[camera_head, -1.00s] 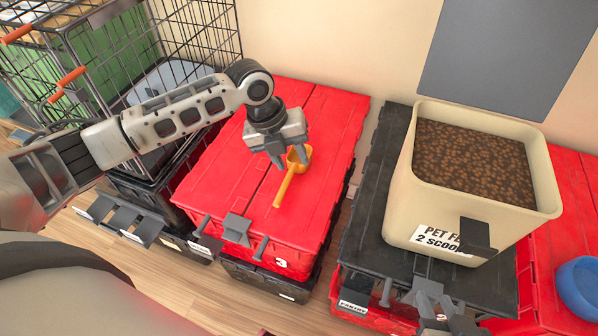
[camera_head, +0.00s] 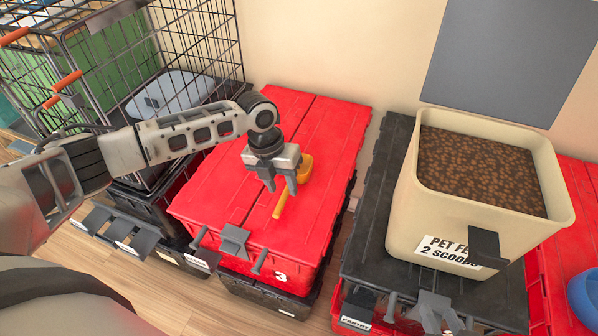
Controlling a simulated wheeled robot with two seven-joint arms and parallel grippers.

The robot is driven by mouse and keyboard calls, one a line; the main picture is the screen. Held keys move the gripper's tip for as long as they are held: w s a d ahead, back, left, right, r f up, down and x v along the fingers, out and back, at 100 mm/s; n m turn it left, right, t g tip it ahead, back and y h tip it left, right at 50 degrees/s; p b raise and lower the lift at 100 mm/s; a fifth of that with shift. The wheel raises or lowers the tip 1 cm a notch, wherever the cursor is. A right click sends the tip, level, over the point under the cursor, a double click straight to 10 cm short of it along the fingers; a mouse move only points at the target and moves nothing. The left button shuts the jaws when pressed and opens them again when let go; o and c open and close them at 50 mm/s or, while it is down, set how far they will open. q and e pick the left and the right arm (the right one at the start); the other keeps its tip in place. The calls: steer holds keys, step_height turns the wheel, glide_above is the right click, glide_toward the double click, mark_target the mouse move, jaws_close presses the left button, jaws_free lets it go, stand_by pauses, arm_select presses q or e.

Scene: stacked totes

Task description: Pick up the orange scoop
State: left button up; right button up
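The orange scoop (camera_head: 281,203) lies on the red lid of the tote marked 3 (camera_head: 240,188). Its handle points toward the front of the tote, and its bowl is at the back, partly hidden by my gripper. My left gripper (camera_head: 281,188) reaches in from the left and is over the scoop, its two fingers apart and pointing down. I cannot tell whether the fingers touch the scoop, but it appears to rest on the lid. My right gripper is not in view.
A beige pet food bin (camera_head: 400,205) full of brown kibble stands on a black tote (camera_head: 367,245) to the right. A wire crate (camera_head: 200,50) stands at the back left. A blue bowl (camera_head: 584,295) is at the right edge. The red lid around the scoop is clear.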

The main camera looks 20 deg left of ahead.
mark_target(283, 197)
arm_select(q)
steer(key=f, duration=0.5)
steer(key=shift+s+d, duration=0.15)
steer(key=shift+d, duration=0.15)
jaws_close()
steer(key=shift+r, duration=0.1)
